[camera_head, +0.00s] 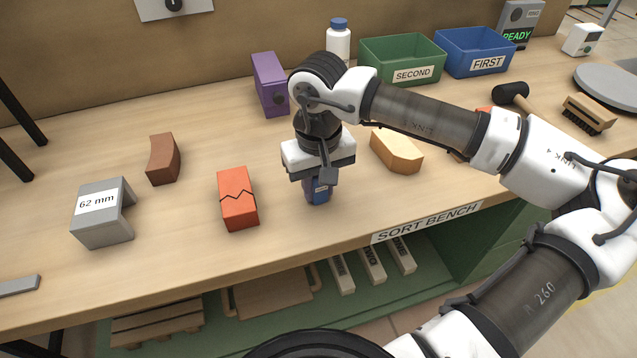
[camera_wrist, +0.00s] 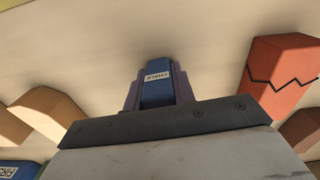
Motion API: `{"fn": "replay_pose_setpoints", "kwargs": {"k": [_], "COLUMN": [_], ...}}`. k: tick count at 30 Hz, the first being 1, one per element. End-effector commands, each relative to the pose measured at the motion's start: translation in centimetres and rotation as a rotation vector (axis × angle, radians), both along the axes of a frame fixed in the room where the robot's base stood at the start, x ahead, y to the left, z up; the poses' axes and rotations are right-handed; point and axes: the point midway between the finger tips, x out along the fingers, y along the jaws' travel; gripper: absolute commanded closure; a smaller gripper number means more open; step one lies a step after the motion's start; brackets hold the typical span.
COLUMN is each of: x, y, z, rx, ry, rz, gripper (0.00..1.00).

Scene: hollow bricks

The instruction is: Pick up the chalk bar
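The chalk bar (camera_wrist: 156,88) is a small blue block with a white label reading CHALK in the wrist view. It stands between the two fingers of my gripper (camera_wrist: 157,91), which lie along its left and right sides with no clear gap. In the head view the blue chalk bar (camera_head: 319,193) shows just below my gripper (camera_head: 319,183), near the front edge of the bench. My gripper points down and appears shut on the bar. The bar's lower end is at or very close to the bench top; I cannot tell if it touches. The fingers partly hide it.
On the bench (camera_head: 200,270), an orange-red cracked brick (camera_head: 238,199) stands left of my gripper, a tan block (camera_head: 397,150) to the right, and a purple block (camera_head: 270,84) behind. A grey 62 mm gauge (camera_head: 104,213) is far left. Green (camera_head: 402,62) and blue (camera_head: 476,52) bins stand behind.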

Motion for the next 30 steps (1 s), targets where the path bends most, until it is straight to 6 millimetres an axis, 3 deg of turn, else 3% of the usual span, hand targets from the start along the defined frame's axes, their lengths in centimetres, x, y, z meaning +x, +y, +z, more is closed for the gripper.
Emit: {"fn": "replay_pose_setpoints", "kwargs": {"k": [3, 11, 17, 23, 30], "x": [0.0, 0.0, 0.1, 0.1, 0.1], "y": [0.0, 0.0, 0.0, 0.0, 0.1], "z": [0.0, 0.2, 1.8, 6.0, 13.2], "rx": [0.0, 0.0, -0.001, 0.0, 0.001], "ry": [0.0, -0.001, -0.003, -0.004, -0.004], "rz": [0.0, 0.0, -0.001, 0.0, -0.001], "gripper": [0.97, 0.98, 0.98, 0.98, 0.98]}}
